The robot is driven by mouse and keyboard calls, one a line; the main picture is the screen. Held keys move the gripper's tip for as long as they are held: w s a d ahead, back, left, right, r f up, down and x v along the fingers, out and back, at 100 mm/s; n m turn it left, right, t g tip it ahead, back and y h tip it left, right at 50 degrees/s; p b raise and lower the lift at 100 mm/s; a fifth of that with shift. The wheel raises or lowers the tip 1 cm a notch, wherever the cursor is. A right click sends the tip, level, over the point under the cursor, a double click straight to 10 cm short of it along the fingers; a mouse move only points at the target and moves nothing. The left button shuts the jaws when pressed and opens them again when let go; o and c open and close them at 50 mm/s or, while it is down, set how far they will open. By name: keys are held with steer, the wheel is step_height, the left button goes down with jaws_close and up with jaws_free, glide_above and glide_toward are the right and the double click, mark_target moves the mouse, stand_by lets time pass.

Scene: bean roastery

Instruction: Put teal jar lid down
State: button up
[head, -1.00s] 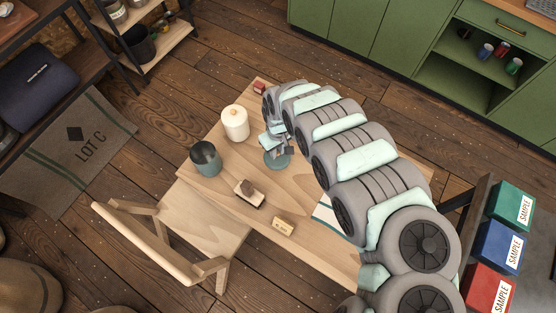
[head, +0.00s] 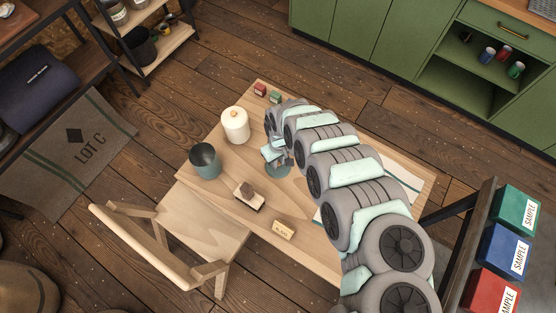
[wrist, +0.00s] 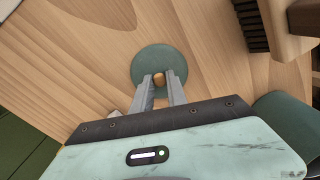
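The teal jar lid (head: 279,169) is a flat round disc with a small wooden knob (wrist: 159,79). My gripper (wrist: 158,82) is shut on the knob, with one finger on each side of it. In the head view my gripper (head: 274,153) is over the tabletop and partly hides the lid. I cannot tell whether the lid touches the wood or hangs just above it. The open teal jar (head: 205,161) stands to the left of the lid, without a cover. It shows at the right edge of the wrist view (wrist: 286,122).
On the table (head: 300,215) are a white lidded canister (head: 235,125), a brush (head: 249,195), a wooden block (head: 284,229) and small red (head: 260,89) and green (head: 275,97) items. A chair (head: 190,225) stands at the near side. Bare wood surrounds the lid.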

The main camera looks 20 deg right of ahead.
steer(key=o, duration=0.4)
steer(key=shift+o, duration=0.2)
